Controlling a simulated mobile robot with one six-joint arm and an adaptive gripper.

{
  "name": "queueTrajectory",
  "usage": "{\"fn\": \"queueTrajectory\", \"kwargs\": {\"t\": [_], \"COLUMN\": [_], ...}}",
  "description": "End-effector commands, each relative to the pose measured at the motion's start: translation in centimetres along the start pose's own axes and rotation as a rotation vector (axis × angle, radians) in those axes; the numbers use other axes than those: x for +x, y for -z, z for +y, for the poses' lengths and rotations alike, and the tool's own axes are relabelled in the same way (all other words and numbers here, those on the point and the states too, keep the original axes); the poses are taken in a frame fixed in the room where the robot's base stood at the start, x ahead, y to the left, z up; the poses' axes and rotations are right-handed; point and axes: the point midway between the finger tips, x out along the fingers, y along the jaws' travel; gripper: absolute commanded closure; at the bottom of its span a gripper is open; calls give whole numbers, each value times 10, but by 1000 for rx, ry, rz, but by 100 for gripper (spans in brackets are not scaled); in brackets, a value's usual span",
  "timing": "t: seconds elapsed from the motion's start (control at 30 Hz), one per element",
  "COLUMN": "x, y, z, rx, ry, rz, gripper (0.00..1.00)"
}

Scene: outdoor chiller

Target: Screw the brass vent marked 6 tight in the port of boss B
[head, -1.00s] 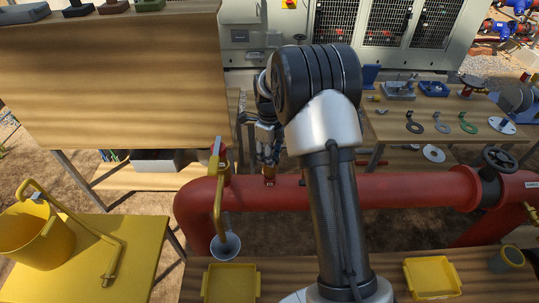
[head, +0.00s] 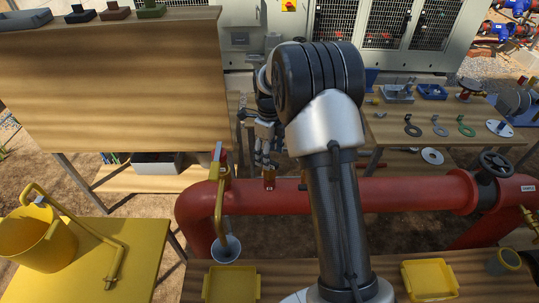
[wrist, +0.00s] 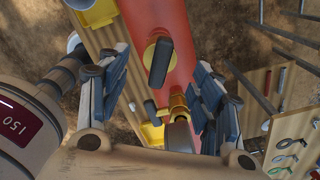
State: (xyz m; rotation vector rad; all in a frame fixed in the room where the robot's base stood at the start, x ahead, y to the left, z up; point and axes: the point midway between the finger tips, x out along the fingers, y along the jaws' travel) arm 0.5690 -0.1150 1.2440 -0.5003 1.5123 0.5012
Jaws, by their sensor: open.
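A brass vent (head: 269,171) stands upright on the red pipe in the head view, above a small red label that is too small to read. My gripper (head: 264,163) points down just above and beside it, open. In the wrist view my gripper (wrist: 162,60) has its two fingers spread apart. A round brass fitting with a dark, flat grip (wrist: 158,62) shows between the fingertips, with gaps to both sides. I cannot read a 6 on the brass, nor see how deep its thread sits in the boss.
The red pipe (head: 410,188) runs across the middle. A lever valve with a yellow spout (head: 218,195) stands close left of my gripper. Yellow trays (head: 231,283) (head: 430,279) lie on the front bench. A tall wooden panel (head: 115,90) rises at left; a parts table (head: 455,135) stands behind right.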

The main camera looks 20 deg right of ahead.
Motion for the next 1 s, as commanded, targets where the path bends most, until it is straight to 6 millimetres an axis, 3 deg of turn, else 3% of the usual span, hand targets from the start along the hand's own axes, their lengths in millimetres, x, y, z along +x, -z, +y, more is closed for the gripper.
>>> {"fn": "queueTrajectory", "kwargs": {"t": [0.03, 0.63, 1.0], "x": [-11, -82, -86], "y": [0, 0, 0], "z": [0, 0, 0], "rx": [0, 0, 0], "ry": [1, 1, 0], "rz": [-1, -1, 0], "gripper": [40, 40, 40]}}
